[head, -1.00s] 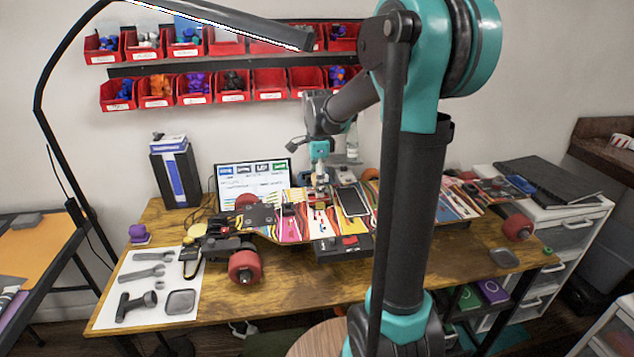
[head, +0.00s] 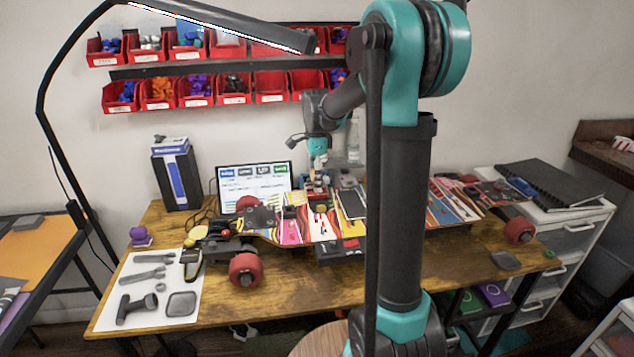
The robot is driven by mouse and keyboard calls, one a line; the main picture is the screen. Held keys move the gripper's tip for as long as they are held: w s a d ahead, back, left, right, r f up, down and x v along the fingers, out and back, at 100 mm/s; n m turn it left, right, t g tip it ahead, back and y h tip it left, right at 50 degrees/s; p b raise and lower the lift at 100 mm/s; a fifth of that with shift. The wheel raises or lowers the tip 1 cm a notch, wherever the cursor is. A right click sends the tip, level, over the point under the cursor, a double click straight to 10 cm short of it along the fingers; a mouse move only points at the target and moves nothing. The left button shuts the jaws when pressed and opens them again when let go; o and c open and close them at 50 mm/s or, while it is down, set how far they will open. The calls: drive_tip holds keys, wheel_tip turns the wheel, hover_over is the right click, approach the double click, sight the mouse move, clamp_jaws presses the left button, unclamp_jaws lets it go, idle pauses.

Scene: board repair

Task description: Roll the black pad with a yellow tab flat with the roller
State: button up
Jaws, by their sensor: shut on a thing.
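My gripper (head: 318,184) is at the far side of the long colourful board (head: 290,232), just above or at its back edge. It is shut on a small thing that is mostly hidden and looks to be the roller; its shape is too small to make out. A dark flat pad (head: 262,216) lies on the board's left part. I cannot make out a yellow tab on it, so I cannot tell if it is the black pad. My arm hides part of the board's right half.
The board has red wheels (head: 246,269) and stands on the wooden table (head: 290,290). A dark phone-like slab (head: 351,204) lies near my gripper.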

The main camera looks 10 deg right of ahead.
drive_tip(key=shift+w, duration=0.5)
drive_tip(key=shift+r, duration=3.55)
